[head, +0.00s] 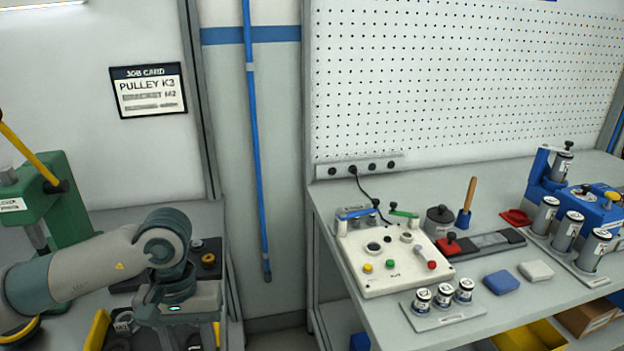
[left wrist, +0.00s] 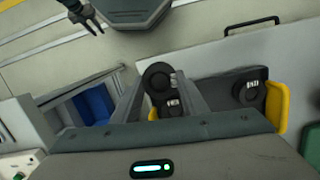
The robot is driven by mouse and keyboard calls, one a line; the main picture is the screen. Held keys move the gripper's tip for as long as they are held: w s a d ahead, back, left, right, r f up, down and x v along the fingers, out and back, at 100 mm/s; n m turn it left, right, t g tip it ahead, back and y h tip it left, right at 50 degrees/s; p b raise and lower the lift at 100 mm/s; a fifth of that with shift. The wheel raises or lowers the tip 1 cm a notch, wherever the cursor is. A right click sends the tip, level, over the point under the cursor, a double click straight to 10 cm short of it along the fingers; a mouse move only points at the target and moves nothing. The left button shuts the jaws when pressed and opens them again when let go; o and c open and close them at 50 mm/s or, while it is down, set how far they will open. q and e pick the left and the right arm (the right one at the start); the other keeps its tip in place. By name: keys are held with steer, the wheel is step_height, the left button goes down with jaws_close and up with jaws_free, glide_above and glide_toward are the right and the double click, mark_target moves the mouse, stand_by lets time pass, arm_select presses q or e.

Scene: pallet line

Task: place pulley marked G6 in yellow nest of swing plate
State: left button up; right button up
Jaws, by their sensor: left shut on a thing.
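My left gripper (left wrist: 161,103) is shut on a dark round pulley (left wrist: 157,77) that shows between its fingers in the left wrist view; I cannot read a mark on it. Beneath and beside it is a black tray with yellow handles (left wrist: 277,105), holding dark pulleys (left wrist: 250,91) with small white labels too small to read. In the head view the left gripper (head: 180,345) is at the bottom left, and its fingertips are hidden. A black plate with round fittings (head: 208,260), one orange in the centre, lies behind the arm; I cannot tell a yellow nest. My right gripper (left wrist: 88,20) looks open and empty.
A green press (head: 75,205) with a yellow lever stands at the far left. A job card (head: 148,90) reading PULLEY K3 hangs on the wall. A gap separates the left bench from the right bench, which carries a white control box (head: 385,262) and several metal cylinders (head: 566,230).

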arm_select(q)
steer(key=shift+w+f+m, duration=0.1)
steer(key=shift+f+m, duration=0.2)
steer(key=shift+m, duration=0.4)
stand_by(0.6)
